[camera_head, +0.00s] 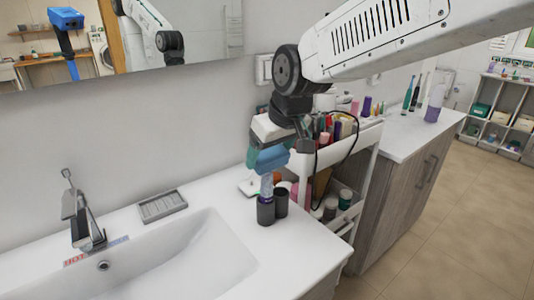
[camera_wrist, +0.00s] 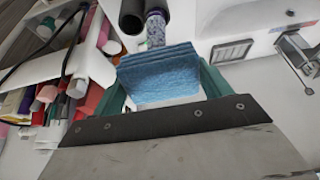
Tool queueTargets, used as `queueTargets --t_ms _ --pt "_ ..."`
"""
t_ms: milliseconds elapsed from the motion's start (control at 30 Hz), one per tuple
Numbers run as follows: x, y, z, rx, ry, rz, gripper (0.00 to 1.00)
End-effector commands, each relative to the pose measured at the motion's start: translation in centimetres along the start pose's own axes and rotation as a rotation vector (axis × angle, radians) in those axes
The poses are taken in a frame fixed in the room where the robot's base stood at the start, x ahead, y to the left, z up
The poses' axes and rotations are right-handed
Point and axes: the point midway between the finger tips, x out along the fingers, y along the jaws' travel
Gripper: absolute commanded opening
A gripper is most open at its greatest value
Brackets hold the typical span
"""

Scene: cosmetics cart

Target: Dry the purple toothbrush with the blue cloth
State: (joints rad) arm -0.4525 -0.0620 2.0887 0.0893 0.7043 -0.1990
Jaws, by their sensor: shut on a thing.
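My gripper (camera_head: 266,150) is shut on the folded blue cloth (camera_head: 271,160), over the counter right of the sink. In the wrist view the cloth (camera_wrist: 160,73) sits between the teal fingers. A purple patterned piece (camera_wrist: 155,28), which looks like part of the purple toothbrush, stands upright in a dark cup (camera_head: 265,211) directly below the cloth. It also shows in the head view (camera_head: 266,186). Its upper end is hidden by the cloth, and I cannot tell whether they touch.
A second dark cup (camera_head: 281,202) stands close beside the first. A white cart (camera_head: 364,150) full of bottles is just to the right. A soap dish (camera_head: 162,205), the sink (camera_head: 190,262) and the faucet (camera_head: 86,225) lie left. More toothbrushes (camera_head: 411,94) stand on the far counter.

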Motion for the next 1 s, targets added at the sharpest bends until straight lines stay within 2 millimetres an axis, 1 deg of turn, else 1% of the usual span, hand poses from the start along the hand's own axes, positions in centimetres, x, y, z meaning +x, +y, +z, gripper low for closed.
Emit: queueTargets --t_ms 67,133,600,667,1000 --pt "-0.1 0.5 -0.1 0.003 0.001 0.001 0.58" --pt "-0.1 0.6 -0.1 0.002 0.002 0.001 0.58" --pt "0.3 -1.6 0.1 -0.001 0.003 0.000 0.58" --pt "0.3 -1.7 0.1 0.000 0.002 0.001 0.58" --pt "0.1 -0.3 0.1 0.003 0.000 0.000 0.58"
